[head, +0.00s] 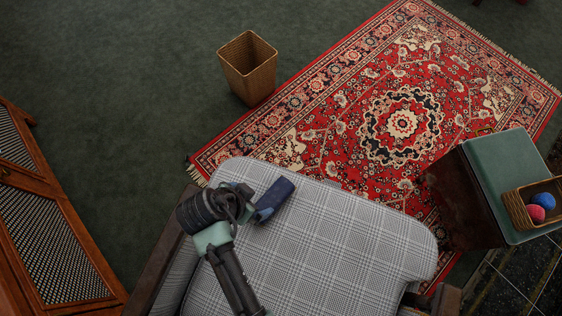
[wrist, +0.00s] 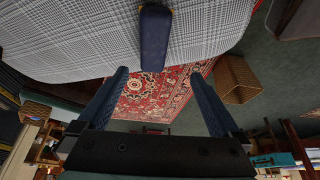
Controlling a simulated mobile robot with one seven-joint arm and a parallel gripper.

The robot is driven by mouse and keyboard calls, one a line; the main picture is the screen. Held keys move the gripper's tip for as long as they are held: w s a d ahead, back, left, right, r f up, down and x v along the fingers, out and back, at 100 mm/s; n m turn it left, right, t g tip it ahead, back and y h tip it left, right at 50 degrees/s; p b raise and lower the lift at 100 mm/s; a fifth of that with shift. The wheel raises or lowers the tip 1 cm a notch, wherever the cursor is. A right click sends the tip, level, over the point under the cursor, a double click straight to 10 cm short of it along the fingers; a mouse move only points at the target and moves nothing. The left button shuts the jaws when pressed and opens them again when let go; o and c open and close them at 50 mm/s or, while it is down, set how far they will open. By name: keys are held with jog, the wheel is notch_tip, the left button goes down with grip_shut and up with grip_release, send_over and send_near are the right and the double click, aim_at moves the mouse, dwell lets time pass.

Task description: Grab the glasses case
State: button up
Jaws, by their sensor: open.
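A dark blue glasses case (head: 277,192) lies on the grey checked seat (head: 330,235) of an armchair, near its edge on the rug side. In the wrist view the case (wrist: 155,35) shows at the top centre, beyond the gap between my fingers. My gripper (head: 262,212) is open and empty, close beside the case in the head view. Both fingers show apart in the wrist view (wrist: 161,76), with no part of the case between them. My wrist hides some of the seat.
A wicker basket (head: 248,68) stands on the dark green carpet. A red patterned rug (head: 400,125) lies beyond the chair. A green-topped box (head: 500,165) carries a tray (head: 517,212) with yarn balls at right. A wooden cabinet (head: 50,220) stands at left. The chair's wooden arm (head: 160,262) runs beside the seat.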

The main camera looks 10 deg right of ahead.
aim_at(272, 199)
jog(key=x, duration=0.2)
jog(key=b+x, duration=0.1)
jog(key=x, duration=0.2)
jog(key=b+x, duration=0.1)
jog(key=x, duration=0.1)
jog(key=shift+s+d+f, duration=0.2)
jog(key=shift+s+f, duration=0.1)
jog(key=shift+f, duration=0.2)
jog(key=shift+d+b+x, duration=0.1)
jog(key=shift+b+x, duration=0.45)
jog(key=shift+x, duration=0.85)
jog(key=shift+d+b+x, duration=0.15)
jog(key=shift+b+x, duration=0.4)
jog(key=shift+x, duration=0.8)
jog(key=shift+s+r, duration=0.1)
jog(key=shift+s, duration=0.05)
jog(key=c, duration=1.4)
jog(key=shift+r, duration=0.1)
